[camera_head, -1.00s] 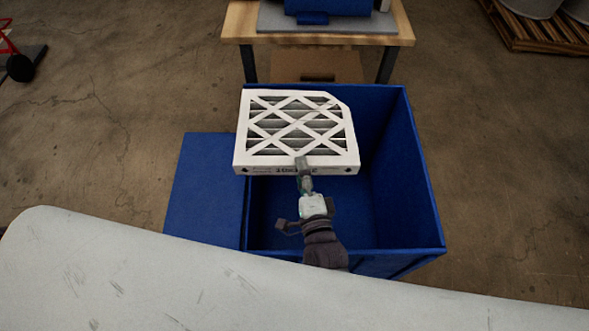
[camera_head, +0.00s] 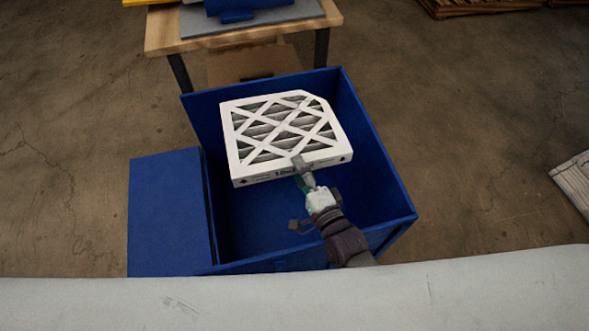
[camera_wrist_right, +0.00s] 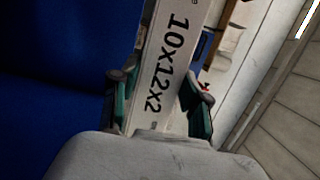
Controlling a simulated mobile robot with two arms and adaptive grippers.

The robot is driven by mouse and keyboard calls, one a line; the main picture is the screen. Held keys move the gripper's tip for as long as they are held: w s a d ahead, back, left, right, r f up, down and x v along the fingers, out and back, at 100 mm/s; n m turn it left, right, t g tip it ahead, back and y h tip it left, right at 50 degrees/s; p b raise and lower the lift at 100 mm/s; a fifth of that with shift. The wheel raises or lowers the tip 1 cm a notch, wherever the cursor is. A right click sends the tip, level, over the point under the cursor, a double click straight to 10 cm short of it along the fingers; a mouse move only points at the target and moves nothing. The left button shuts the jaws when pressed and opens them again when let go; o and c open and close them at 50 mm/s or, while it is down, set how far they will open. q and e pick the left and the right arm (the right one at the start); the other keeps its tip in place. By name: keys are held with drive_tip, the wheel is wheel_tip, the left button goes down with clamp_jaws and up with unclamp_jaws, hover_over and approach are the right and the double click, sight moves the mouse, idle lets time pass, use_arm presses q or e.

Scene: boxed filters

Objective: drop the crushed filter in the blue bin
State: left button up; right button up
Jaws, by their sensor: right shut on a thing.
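The crushed filter (camera_head: 283,135) has a white frame with diagonal lattice strips over grey pleats, and one far corner is cut in. My right gripper (camera_head: 303,172) is shut on its near edge and holds it over the blue bin (camera_head: 375,175). In the right wrist view the filter's edge (camera_wrist_right: 170,65), printed "10x12x2", sits between the green-padded fingers (camera_wrist_right: 160,108). The bin is open at the top, and its dark blue inside shows below and to the right of the filter. The filter hides part of the bin's floor. My left gripper is not in view.
A blue panel (camera_head: 168,210) stands beside the bin on the left. A wooden table (camera_head: 175,37) with a grey mat and a blue object (camera_head: 237,10) is behind the bin. Pallets (camera_head: 470,6) lie at the top right. The concrete floor to the right is mostly clear.

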drive_tip(key=o, duration=1.3)
drive_tip(key=v, duration=1.2)
